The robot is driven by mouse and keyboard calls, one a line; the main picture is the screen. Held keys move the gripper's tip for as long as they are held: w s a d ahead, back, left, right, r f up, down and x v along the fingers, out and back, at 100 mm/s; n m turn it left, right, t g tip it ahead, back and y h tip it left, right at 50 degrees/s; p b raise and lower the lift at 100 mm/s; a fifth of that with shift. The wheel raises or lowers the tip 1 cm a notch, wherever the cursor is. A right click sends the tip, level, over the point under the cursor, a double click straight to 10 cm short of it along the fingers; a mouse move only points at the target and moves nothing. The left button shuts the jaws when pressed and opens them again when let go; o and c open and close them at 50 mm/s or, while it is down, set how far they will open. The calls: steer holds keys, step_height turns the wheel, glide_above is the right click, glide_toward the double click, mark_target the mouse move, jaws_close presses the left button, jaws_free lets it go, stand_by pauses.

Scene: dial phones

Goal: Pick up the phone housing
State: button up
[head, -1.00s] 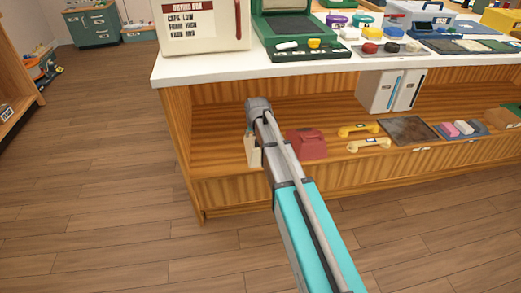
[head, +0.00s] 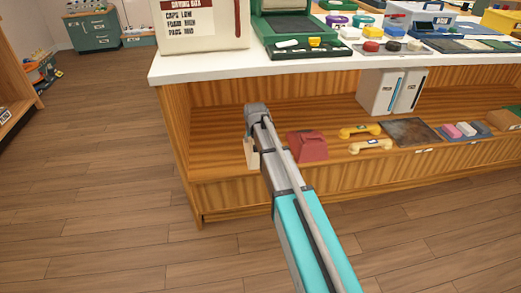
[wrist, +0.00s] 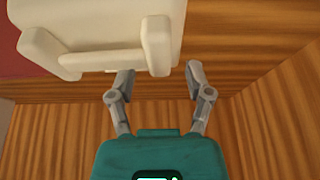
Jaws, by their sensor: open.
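A cream phone housing (wrist: 100,30) with blunt prongs fills the upper left of the wrist view. In the head view a small cream part (head: 250,154) shows beside my arm's end on the lower shelf, mostly hidden by the arm. A red phone housing (head: 308,146) sits on the shelf just right of my arm; a red patch (wrist: 20,60) shows at the wrist view's left edge. My gripper (wrist: 160,72) is open, fingers apart and nothing held between them. Its fingertips lie near the cream housing's lower edge in the wrist view; whether they touch cannot be told.
The white countertop (head: 200,67) overhangs the shelf and carries several objects. The wooden floor (head: 100,160) at left is clear.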

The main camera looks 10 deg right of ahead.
jaws_close()
steer(key=shift+r, duration=0.15)
stand_by(0.5)
step_height(320, 180, up, 3)
steer(key=p, duration=0.3)
steer(key=shift+r+p, duration=0.2)
steer(key=shift+p, duration=0.15)
steer(key=s, duration=1.8)
steer(key=shift+a+f, duration=0.1)
